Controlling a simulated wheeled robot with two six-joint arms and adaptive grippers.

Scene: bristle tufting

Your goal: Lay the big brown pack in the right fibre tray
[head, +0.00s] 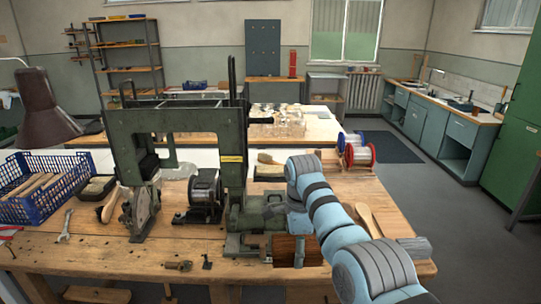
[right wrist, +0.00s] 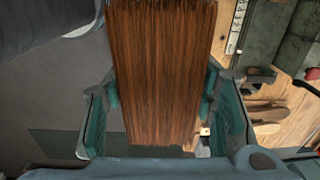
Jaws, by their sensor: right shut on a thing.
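The big brown pack (right wrist: 163,65) is a block of dark reddish-brown fibres. In the right wrist view it stands between the two teal fingers of my right gripper (right wrist: 160,108), which is shut on it. In the head view, brown fibres (head: 285,250) show at the front of the workbench, left of my right arm. Whether they touch the surface there, I cannot tell. The right fibre tray is not clearly made out; the pack and arm may cover it. My left gripper is not in view.
The green tufting machine (head: 180,122) stands on the workbench (head: 110,262). A blue crate (head: 45,188) is at the left. A grey bundle (head: 415,248) lies at the right edge. Red-ended spools (head: 358,155) stand behind.

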